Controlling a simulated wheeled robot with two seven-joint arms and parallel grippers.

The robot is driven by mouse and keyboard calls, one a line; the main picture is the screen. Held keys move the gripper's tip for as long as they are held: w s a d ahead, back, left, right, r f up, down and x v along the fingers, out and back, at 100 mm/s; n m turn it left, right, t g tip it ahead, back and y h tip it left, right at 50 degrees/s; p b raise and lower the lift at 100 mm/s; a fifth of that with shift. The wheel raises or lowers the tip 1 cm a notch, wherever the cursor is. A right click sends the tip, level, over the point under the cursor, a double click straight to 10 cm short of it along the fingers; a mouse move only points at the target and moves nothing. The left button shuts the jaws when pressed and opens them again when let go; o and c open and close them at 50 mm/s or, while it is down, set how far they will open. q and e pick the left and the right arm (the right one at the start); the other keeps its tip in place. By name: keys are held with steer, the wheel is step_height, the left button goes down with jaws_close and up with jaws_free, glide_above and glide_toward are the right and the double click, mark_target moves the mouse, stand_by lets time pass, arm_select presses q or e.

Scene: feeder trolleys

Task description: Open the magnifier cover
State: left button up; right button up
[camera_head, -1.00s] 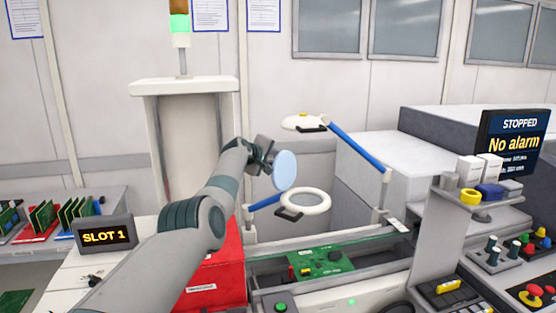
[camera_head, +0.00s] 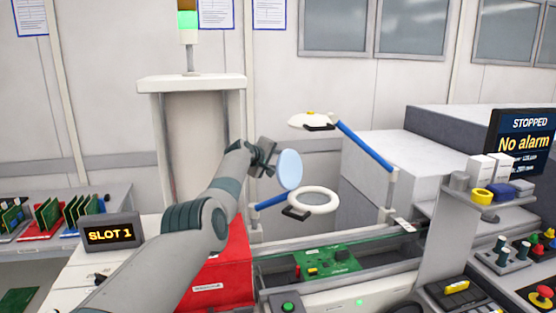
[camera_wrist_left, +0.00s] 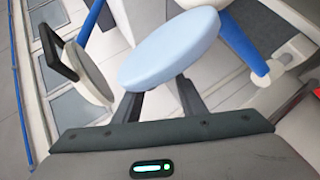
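The light blue round magnifier cover (camera_head: 290,170) is held tilted in the air by my left gripper (camera_head: 263,160). In the left wrist view the cover (camera_wrist_left: 170,48) sits across the tips of the left fingers (camera_wrist_left: 160,98), which are closed in on its edge. The magnifier's white ring (camera_head: 326,209), on a blue arm (camera_head: 270,201) with a dark handle (camera_head: 296,214), is just below and right of the cover. Its middle is uncovered, and grey shows through it. My right gripper is not in view.
A white lamp head (camera_head: 309,119) on a blue arm (camera_head: 365,148) hangs above right. A green board (camera_head: 332,262) lies on the conveyor below. A red box (camera_head: 230,262) stands under my left arm. A screen (camera_head: 525,140) reads STOPPED, No alarm.

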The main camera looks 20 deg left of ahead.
arm_select(q)
steer(key=shift+w+d+r, duration=0.1)
steer(key=shift+d+r, duration=0.05)
steer(key=shift+d, duration=0.15)
steer(key=shift+s+a+r, duration=0.15)
steer(key=shift+s+a, duration=0.05)
steer(key=b+v, duration=0.7)
steer(key=v, duration=1)
stand_by(0.5)
steer(key=shift+d+f, duration=0.15)
steer(key=shift+f, duration=0.1)
